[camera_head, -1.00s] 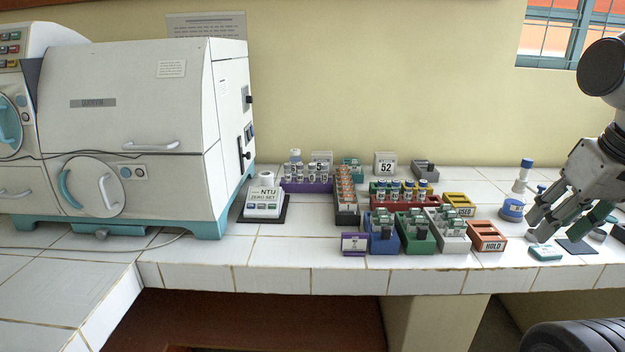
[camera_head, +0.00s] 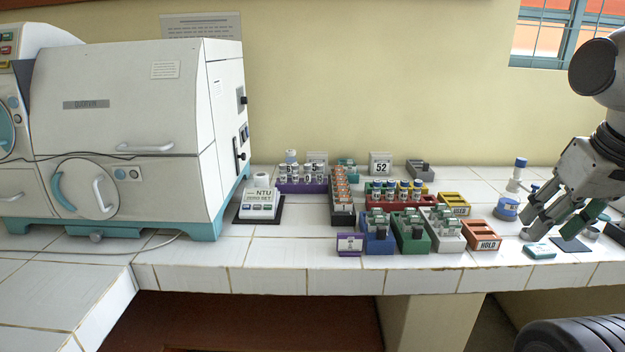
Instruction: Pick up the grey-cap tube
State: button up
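Small tubes stand in a cluster of racks on the white tiled bench. Front racks are blue (camera_head: 378,247), green (camera_head: 411,246) and pale grey (camera_head: 450,245); their tubes are small, and I cannot tell which one has the grey cap. A red rack (camera_head: 400,205) behind them holds several tubes with blue and yellow caps. A purple rack (camera_head: 300,188) further left holds several white-capped tubes. My gripper (camera_head: 545,225) is at the right, over the bench and well to the right of the racks. Its fingers look spread, with nothing visibly held.
An orange HOLD rack (camera_head: 482,236) and a yellow rack (camera_head: 454,204) stand right of the tubes. A blue-based stand (camera_head: 507,209), teal box (camera_head: 539,251) and dark pad (camera_head: 571,245) lie near my gripper. A white incubator (camera_head: 130,130) fills the left. The bench's front strip is clear.

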aim_at(307, 167)
jog(key=i+j, duration=0.45)
jog(key=j, duration=0.15)
jog(key=i+j, duration=0.45)
jog(key=j, duration=0.15)
